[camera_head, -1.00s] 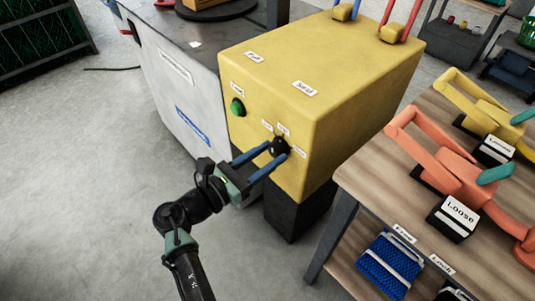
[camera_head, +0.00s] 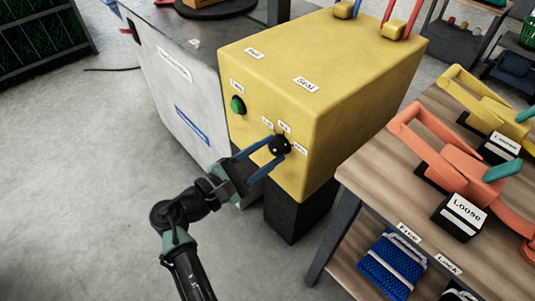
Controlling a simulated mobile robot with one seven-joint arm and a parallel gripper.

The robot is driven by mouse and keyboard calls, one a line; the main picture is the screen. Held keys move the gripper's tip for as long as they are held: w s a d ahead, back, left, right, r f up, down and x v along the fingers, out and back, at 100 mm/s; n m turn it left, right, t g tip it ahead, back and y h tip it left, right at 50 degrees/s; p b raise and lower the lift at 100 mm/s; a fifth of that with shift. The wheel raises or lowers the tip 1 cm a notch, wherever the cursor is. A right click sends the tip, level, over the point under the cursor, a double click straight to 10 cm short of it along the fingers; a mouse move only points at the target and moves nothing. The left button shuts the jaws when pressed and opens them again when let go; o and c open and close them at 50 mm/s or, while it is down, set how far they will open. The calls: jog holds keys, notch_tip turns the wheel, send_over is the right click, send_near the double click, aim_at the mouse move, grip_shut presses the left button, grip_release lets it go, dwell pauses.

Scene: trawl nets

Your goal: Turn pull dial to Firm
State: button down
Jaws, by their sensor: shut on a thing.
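The black pull dial (camera_head: 281,146) sits on the front face of the yellow box (camera_head: 330,85). Small white labels (camera_head: 284,128) are set around its upper side, too small to read surely. My gripper (camera_head: 274,147) reaches the dial from the lower left, its two blue fingers on either side of it, shut on the dial. The fingers hide part of the dial's edge, and I cannot tell which label the dial points to. A green button (camera_head: 237,105) is on the same face, up and left of the dial.
A wooden table (camera_head: 365,178) stands close on the right, with orange (camera_head: 450,160) and yellow (camera_head: 480,105) clamp-like devices. A blue net bundle (camera_head: 391,265) lies on its lower shelf. A grey cabinet (camera_head: 175,90) adjoins the box on the left. The floor at left is clear.

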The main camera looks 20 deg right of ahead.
jog(key=shift+f+m+b, duration=0.1)
jog(key=shift+m+b, duration=0.35)
jog(key=shift+m, duration=0.95)
jog(key=shift+c, duration=1.9)
grip_release()
jog(key=p+v, duration=0.2)
jog(key=v, duration=1.1)
